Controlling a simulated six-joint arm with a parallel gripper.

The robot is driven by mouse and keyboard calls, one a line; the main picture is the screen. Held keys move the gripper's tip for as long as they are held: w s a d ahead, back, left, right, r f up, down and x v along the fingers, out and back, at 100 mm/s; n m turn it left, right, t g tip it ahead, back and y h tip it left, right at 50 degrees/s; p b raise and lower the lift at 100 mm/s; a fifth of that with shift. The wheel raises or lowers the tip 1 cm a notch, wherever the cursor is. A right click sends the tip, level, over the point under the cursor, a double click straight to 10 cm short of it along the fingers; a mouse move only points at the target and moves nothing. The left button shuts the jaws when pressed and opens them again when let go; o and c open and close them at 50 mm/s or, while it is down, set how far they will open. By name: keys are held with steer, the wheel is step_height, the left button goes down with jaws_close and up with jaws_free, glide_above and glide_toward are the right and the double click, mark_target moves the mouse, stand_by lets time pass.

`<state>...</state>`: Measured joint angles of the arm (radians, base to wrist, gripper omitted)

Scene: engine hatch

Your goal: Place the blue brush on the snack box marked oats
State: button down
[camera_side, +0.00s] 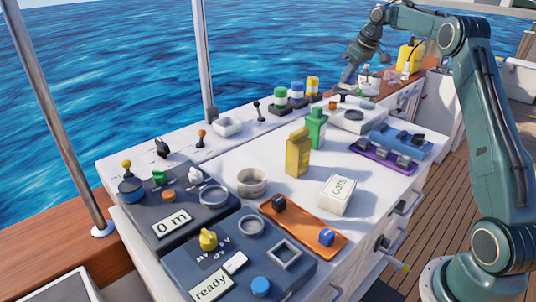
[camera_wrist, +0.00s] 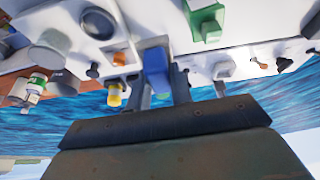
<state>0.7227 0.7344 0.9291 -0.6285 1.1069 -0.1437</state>
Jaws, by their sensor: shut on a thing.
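The snack box marked oats (camera_side: 338,194) is a white box on the white counter, right of the yellow carton. My gripper (camera_side: 346,82) is at the far end of the counter, well away from the oats box. In the wrist view my gripper (camera_wrist: 162,88) is shut on a blue thing, which I take for the blue brush (camera_wrist: 156,68). It stands out between the two fingers. Its bristles cannot be made out, and in the side view the held thing is too small to tell.
An orange tray (camera_side: 300,228) lies in front and a purple tray (camera_side: 382,158) behind right. Several capped jars (camera_side: 297,92) line the back edge. Dark control panels fill the front left.

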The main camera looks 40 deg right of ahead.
steer(key=s+a+r+n+y, duration=0.1)
steer(key=s+a+n, duration=0.15)
steer(key=a, duration=0.25)
steer(key=s+a+r+n+g+y, duration=0.1)
steer(key=s+a+n, duration=0.15)
steer(key=a, duration=0.25)
steer(key=s+a+r+n+y, duration=0.1)
steer(key=a+n, duration=0.3)
steer(key=a, duration=0.1)
step_height(320, 180, up, 2)
steer(key=n+g+y, duration=0.1)
steer(key=n+g, duration=0.2)
steer(key=n, duration=0.6)
glide_above(335, 189)
steer(key=d, duration=0.2)
steer(key=shift+a+r, duration=0.1)
steer(key=shift+f, duration=10)
steer(key=shift+f, duration=0.15)
steer(key=c, duration=1.3)
jaws_free()
steer(key=shift+o, duration=0.2)
